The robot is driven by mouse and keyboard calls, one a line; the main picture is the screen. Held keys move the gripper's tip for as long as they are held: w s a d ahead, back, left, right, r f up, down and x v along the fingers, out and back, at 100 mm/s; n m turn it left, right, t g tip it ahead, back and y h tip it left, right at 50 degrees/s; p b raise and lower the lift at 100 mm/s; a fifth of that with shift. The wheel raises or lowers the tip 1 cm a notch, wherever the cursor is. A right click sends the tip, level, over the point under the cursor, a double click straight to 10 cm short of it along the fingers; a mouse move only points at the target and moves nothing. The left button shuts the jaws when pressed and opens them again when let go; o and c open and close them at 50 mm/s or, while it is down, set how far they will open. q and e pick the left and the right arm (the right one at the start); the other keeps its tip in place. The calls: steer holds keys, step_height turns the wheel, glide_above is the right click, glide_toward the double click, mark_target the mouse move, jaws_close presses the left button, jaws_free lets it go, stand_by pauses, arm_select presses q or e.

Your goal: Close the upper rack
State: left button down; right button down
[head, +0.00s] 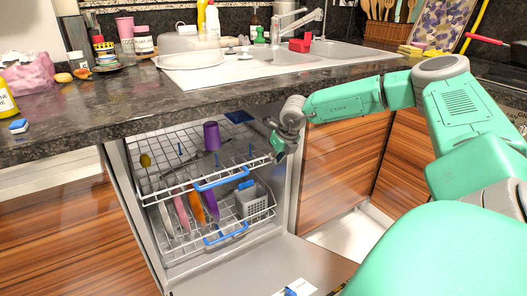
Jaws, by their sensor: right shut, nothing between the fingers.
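The upper rack (190,186) is a white wire rack in the open dishwasher, with its blue handle (222,178) on the front edge. It sticks out a little from under the counter. A purple cup (211,136) and a few utensils are in it. My right gripper (279,153) is shut and empty. It is at the right front corner of the upper rack, close to the wire; I cannot tell whether it touches. My left gripper is not in view.
The lower rack (232,239) holds several colored plates and a grey cutlery basket (251,200). The dishwasher door (245,275) is folded down in front. The dark countertop (130,108) overhangs the racks. Wooden cabinets (345,165) stand to the right.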

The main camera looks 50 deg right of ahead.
mark_target(265, 158)
steer(key=w+d+f+b, duration=0.2)
steer(key=w+f+b, duration=0.3)
steer(key=w+f, duration=0.1)
steer(key=shift+w+f, duration=0.15)
steer(key=shift+f, duration=0.3)
steer(key=shift+d, duration=0.25)
steer(key=w, duration=0.1)
steer(key=w+b, duration=0.1)
steer(key=shift+w+d+f+b, duration=0.15)
steer(key=shift+w+d+b, duration=0.15)
steer(key=shift+w+d, duration=0.1)
steer(key=shift+s, duration=0.15)
